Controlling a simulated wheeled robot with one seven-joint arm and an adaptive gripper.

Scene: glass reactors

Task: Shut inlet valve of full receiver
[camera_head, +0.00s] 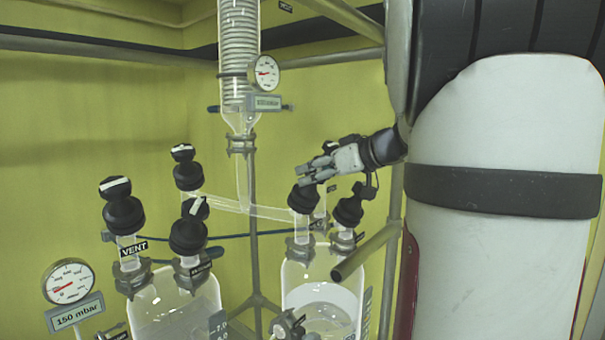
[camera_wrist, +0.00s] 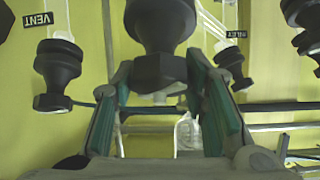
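Two glass receivers hold liquid: the left one (camera_head: 165,303) and the right one (camera_head: 297,280). I cannot tell which is fuller. Black valve knobs stand above both. Over the right receiver are a front-left knob (camera_head: 303,199) and a right knob (camera_head: 348,211). My gripper (camera_head: 308,174) is at the top of the front-left knob. In the wrist view, my gripper (camera_wrist: 160,66) has its fingers apart on either side of a black knob (camera_wrist: 160,22); contact is unclear. The fingers partly hide the knob's top in the head view.
A glass condenser (camera_head: 239,50) with a gauge (camera_head: 264,73) hangs behind. A grey rail (camera_head: 366,252) stands close to the right receiver.

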